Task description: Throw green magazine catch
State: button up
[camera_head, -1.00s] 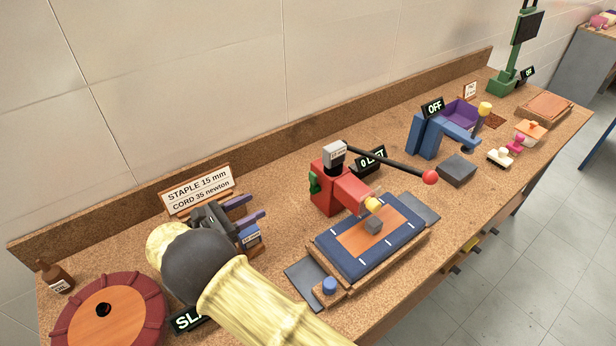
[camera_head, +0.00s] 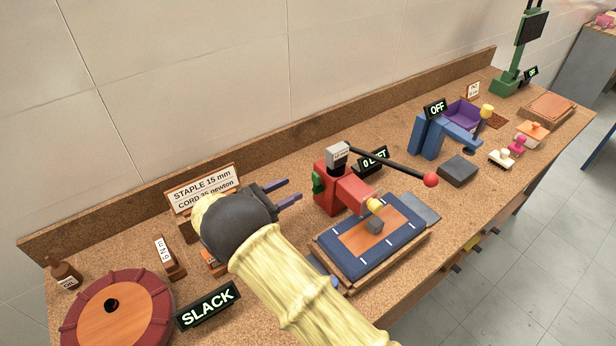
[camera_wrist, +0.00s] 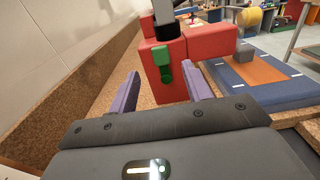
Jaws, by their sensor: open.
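The green magazine catch (camera_head: 318,183) is on the left end of the red stapler (camera_head: 340,190). In the wrist view the catch (camera_wrist: 163,68) stands upright on the face of the red block (camera_wrist: 172,88), centred ahead between my purple fingers. My gripper (camera_head: 294,191) is open and empty, its fingers pointing at that end of the stapler. The fingertips look a short way short of the catch, one on each side of its line of sight. My dark wrist hides part of the bench behind it.
A blue-edged pad (camera_head: 335,240) with an orange centre lies before the stapler. A lever with a red knob (camera_head: 431,180) reaches over it to the right. A SLACK sign (camera_head: 208,305) and a round maroon-rimmed disc (camera_head: 150,290) are at left. A back ledge (camera_wrist: 95,50) runs along the wall.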

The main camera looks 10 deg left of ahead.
aim_at(314, 177)
jog(key=p+x, duration=0.1)
jog(key=x, duration=0.6)
jog(key=shift+w+d, duration=0.15)
jog(key=c, duration=1)
